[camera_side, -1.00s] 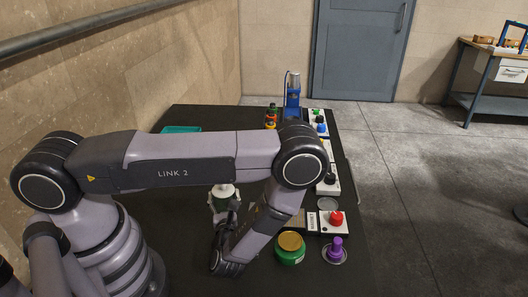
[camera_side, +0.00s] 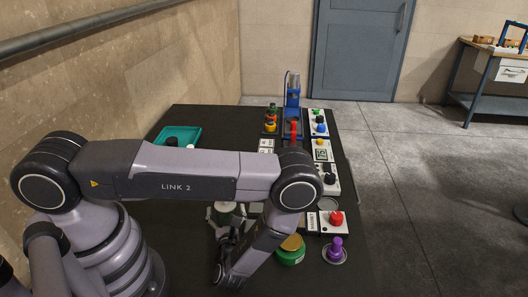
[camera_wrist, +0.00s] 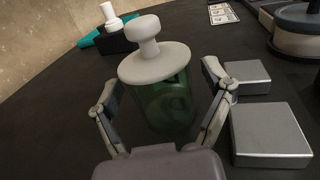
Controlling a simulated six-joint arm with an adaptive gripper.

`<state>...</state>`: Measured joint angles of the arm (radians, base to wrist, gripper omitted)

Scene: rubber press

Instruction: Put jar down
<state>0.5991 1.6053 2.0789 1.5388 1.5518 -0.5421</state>
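A dark green, see-through jar with a wide white lid and round knob (camera_wrist: 155,62) stands upright on the black table in the wrist view. My gripper (camera_wrist: 162,88) is open, with one finger on each side of the jar and a visible gap at the right finger. Dark table shows between the jar's base and my palm. My gripper's fingers (camera_side: 228,238) are partly hidden there.
Two grey metal blocks (camera_wrist: 268,133) lie close to the right finger. A teal tray (camera_side: 180,134) is at the back left. A green jar with a gold lid (camera_side: 291,250), a red-button box (camera_side: 333,221) and a purple knob (camera_side: 337,249) stand to the right.

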